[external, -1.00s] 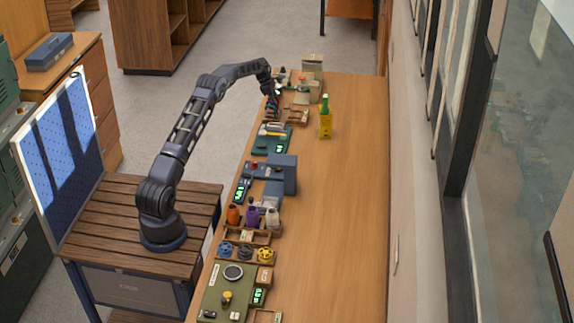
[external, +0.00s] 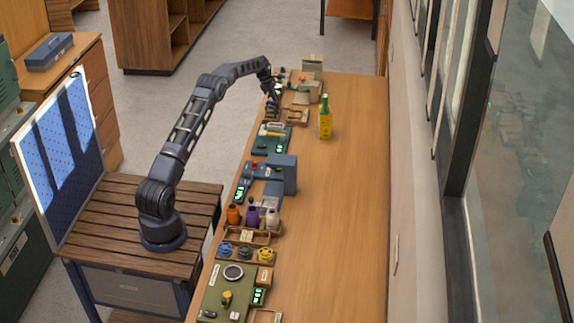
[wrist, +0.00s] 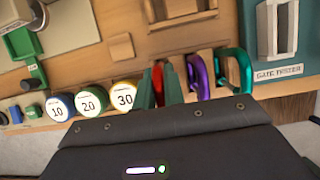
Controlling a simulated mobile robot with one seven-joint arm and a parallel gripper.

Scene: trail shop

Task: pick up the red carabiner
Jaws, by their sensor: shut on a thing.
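The red carabiner (wrist: 158,82) stands in the wrist view between the two green fingers of my gripper (wrist: 160,92). The fingers are shut on it and hide much of it. A purple carabiner (wrist: 199,78) and a teal carabiner (wrist: 234,72) stand just to its right, apart from the fingers. In the external view my gripper (external: 272,101) is low at the far part of the bench's left edge. The carabiners are too small there to tell apart. I cannot tell whether the red one is clear of its support.
Round weights marked 10, 20 and 30 (wrist: 125,95) sit left of the fingers. A gate tester (wrist: 279,35) is at the upper right of the wrist view. A yellow bottle (external: 325,120) stands on the bench (external: 340,210), whose right side is mostly clear.

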